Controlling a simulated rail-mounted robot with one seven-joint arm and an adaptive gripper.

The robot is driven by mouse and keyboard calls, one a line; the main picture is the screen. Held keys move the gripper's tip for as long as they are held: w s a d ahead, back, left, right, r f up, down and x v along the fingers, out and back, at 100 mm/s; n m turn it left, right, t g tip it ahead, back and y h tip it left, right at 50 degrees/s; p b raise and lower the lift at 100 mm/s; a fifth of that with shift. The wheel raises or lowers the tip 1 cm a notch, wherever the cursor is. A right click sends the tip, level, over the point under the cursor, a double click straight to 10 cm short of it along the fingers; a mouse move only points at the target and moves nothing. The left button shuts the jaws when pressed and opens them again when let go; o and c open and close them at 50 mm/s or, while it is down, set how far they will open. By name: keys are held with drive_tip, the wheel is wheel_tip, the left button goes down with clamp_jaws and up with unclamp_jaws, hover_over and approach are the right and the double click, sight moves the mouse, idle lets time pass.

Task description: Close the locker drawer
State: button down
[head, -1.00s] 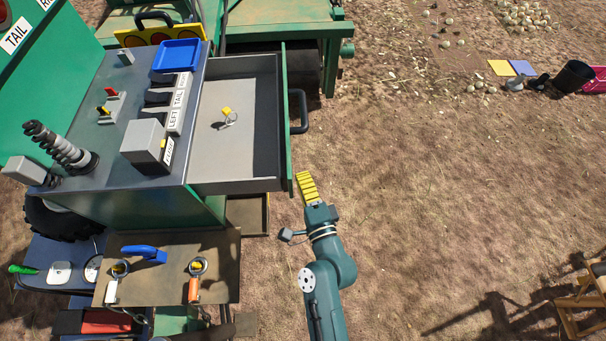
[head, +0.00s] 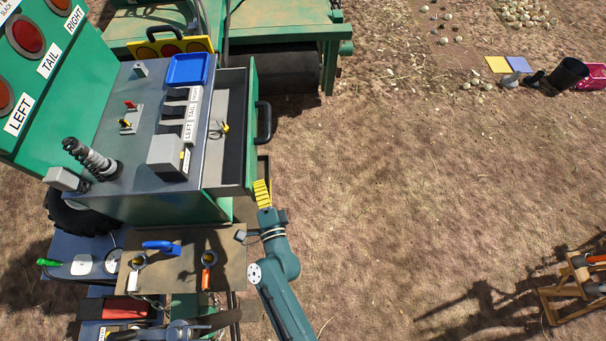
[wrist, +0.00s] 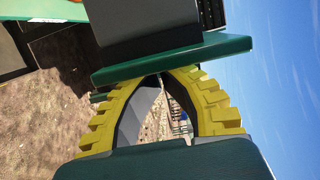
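The locker drawer (head: 232,160) is partly open on the right side of the green locker with a grey top (head: 145,110). Its green front (head: 250,130) carries a dark handle (head: 265,122). A small yellow-tagged item (head: 223,127) lies inside the drawer. My gripper (head: 261,183), with yellow ridged fingers, is at the near end of the drawer front, on its outer side. In the wrist view, the fingertips (wrist: 164,73) come together against or very near the green drawer edge (wrist: 175,62). Nothing is seen between them; exact contact is unclear.
A brown shelf (head: 185,260) with tools is below the locker, close to the left of my arm. A blue tray (head: 187,70) sits on the locker top. A green machine (head: 290,40) stands behind. Open dirt ground (head: 400,190) lies to the right.

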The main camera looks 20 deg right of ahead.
sight(237, 192)
drive_tip(key=w+a, duration=0.1)
drive_tip(key=a, duration=0.2)
drive_tip(key=w+a, duration=0.1)
drive_tip(key=a, duration=0.3)
drive_tip(key=w+a, duration=0.1)
drive_tip(key=a, duration=0.2)
drive_tip(key=shift+w+a, duration=0.15)
drive_tip(key=shift+w, duration=0.15)
drive_tip(key=s+d, duration=0.1)
drive_tip(key=d, duration=0.1)
drive_tip(key=s+d+p, duration=0.1)
drive_tip(key=d, duration=0.1)
drive_tip(key=shift+s, duration=0.1)
drive_tip(key=s+a+p, duration=0.1)
drive_tip(key=s, duration=0.8)
drive_tip(key=shift+a, duration=0.1)
